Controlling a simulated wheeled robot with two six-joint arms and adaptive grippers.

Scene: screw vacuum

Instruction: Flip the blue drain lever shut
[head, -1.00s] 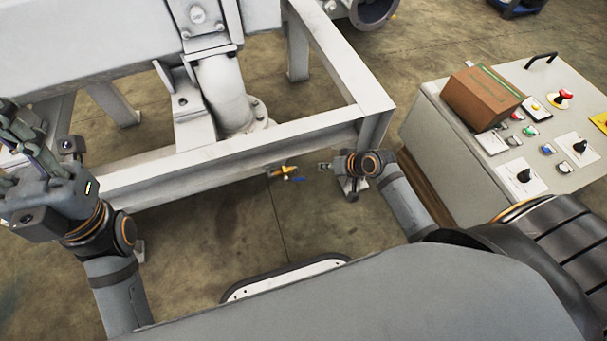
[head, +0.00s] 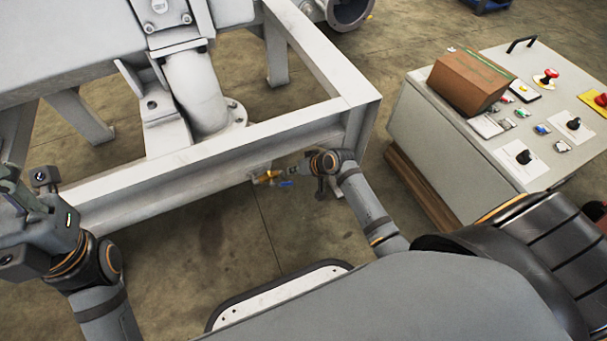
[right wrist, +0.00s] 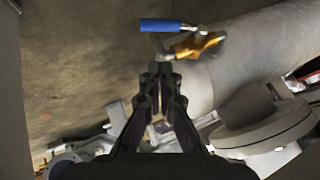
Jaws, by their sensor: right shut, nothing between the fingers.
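The blue drain lever (head: 286,184) sits beside a brass valve (head: 266,177) under the white frame's lower beam. In the right wrist view the lever (right wrist: 160,25) lies level across the top, left of the brass valve body (right wrist: 197,45). My right gripper (head: 293,171) is close to the valve on its right side in the head view. In the right wrist view its fingertips (right wrist: 163,75) are together and empty, below the lever with a gap visible. My left gripper (head: 14,195) is at the left edge, far from the valve, its fingers partly cut off.
The white machine frame (head: 200,165) runs above and behind the valve. A grey control cabinet (head: 440,130) with a brown box (head: 470,82) stands at the right. In the right wrist view a thick grey pipe (right wrist: 250,60) lies behind the valve. The floor in front is clear.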

